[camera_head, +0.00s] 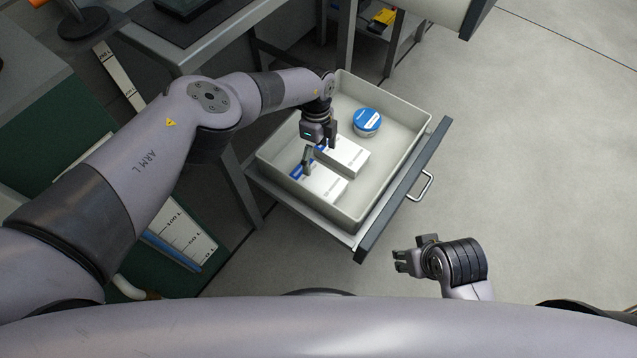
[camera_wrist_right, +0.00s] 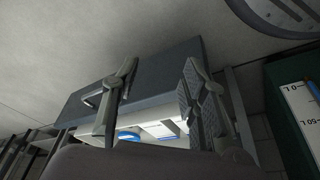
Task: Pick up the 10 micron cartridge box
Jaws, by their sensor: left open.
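Two white cartridge boxes with blue ends lie side by side in the open drawer in the head view: a nearer box (camera_head: 326,187) and a farther box (camera_head: 347,157). Their printing is too small for me to tell which is the 10 micron one. My left gripper (camera_head: 314,154) is open, pointing down over the blue ends of the boxes, and covers part of them. I cannot tell whether it touches either box. My right gripper (camera_head: 400,260) is outside the drawer to the lower right. The right wrist view shows its fingers (camera_wrist_right: 160,66) apart and empty.
The grey drawer tray (camera_head: 412,117) also holds a round blue-lidded container (camera_head: 367,122) toward the back. The drawer front has a metal handle (camera_head: 426,186). Bench legs and a green cabinet stand to the left. Open floor (camera_head: 530,180) lies to the right.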

